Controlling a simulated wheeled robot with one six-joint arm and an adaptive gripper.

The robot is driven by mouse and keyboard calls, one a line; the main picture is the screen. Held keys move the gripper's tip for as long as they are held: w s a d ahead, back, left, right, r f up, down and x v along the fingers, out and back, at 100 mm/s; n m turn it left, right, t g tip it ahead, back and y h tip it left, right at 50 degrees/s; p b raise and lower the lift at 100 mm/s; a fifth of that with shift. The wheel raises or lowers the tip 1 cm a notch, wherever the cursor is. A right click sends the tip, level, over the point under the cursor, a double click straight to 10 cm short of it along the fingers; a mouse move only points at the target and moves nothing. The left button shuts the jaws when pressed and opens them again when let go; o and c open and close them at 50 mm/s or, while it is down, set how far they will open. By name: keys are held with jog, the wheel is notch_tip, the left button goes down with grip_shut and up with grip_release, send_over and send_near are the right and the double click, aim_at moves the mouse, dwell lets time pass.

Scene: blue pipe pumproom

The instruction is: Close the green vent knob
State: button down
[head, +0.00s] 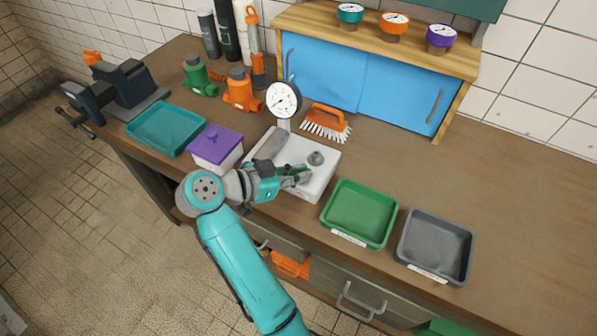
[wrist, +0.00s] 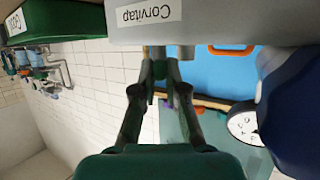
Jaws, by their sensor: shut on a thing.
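The white device (head: 322,190) stands on the bench with a round dial gauge (head: 284,99) at its back and a grey knob (head: 316,158) on top. My gripper (head: 297,175) reaches over its top from the left in the head view. In the wrist view my gripper (wrist: 163,72) has its fingers drawn together on a small green part, the green vent knob (wrist: 161,71), which the fingers mostly hide. How far the knob is turned cannot be told. The device's labelled face (wrist: 220,30) fills the top of the wrist view.
A purple-lidded box (head: 216,143) and teal tray (head: 166,128) stand left of the device. A green tray (head: 360,212) and grey tray (head: 435,247) stand to its right. An orange brush (head: 327,118) lies behind it, before the blue cabinet (head: 375,82). The bench's right side is clear.

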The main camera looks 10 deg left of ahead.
jog(key=c, duration=1.2)
grip_release()
jog(key=v, duration=0.7)
jog(key=shift+s+a+r, duration=0.1)
jog(key=shift+a, duration=0.05)
jog(key=shift+r, duration=0.1)
